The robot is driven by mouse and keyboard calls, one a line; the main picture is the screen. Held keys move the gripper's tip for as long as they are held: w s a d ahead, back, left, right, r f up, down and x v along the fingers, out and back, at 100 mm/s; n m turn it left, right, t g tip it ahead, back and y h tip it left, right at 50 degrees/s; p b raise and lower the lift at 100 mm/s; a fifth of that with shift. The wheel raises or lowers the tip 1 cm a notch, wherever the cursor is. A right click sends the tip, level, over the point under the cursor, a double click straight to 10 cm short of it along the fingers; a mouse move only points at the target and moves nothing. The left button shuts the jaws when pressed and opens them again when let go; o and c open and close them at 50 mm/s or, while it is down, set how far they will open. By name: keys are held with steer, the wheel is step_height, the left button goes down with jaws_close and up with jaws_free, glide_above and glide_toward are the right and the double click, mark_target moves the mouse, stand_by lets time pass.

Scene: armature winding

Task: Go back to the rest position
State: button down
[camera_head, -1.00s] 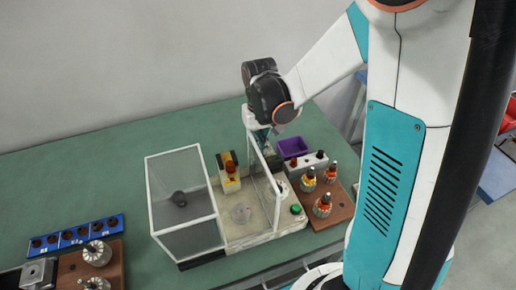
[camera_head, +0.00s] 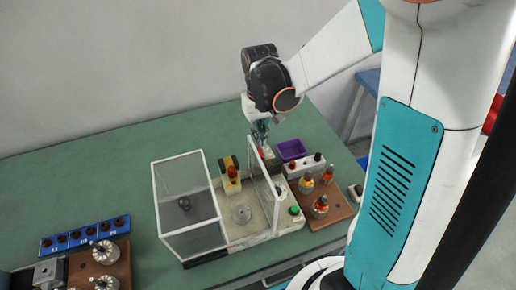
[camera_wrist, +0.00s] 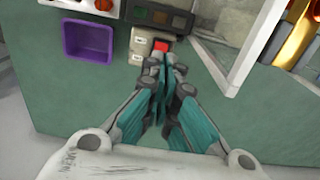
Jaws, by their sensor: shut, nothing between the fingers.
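My gripper (camera_head: 261,138) hangs downward behind the clear-walled winding machine (camera_head: 248,228). In the wrist view its teal fingers (camera_wrist: 163,62) are shut together with nothing between them. The fingertips are close to a red button (camera_wrist: 161,46) on a small beige control box (camera_wrist: 140,40); I cannot tell whether they touch it. My wrist and upper arm hide part of the wall behind them in the head view.
A purple bin (camera_head: 291,149) stands right of the gripper. A brown board (camera_head: 329,208) with several wound armatures lies right of the machine. A blue rack (camera_head: 84,236) and another brown board (camera_head: 120,264) are at the left. The green table (camera_head: 100,180) is clear at back left.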

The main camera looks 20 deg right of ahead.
steer(key=shift+r, duration=0.35)
steer(key=s+r+t+b, duration=0.2)
steer(key=s+r+t, duration=0.5)
steer(key=s+r, duration=0.5)
steer(key=s, duration=0.3)
stand_by(0.3)
stand_by(2.0)
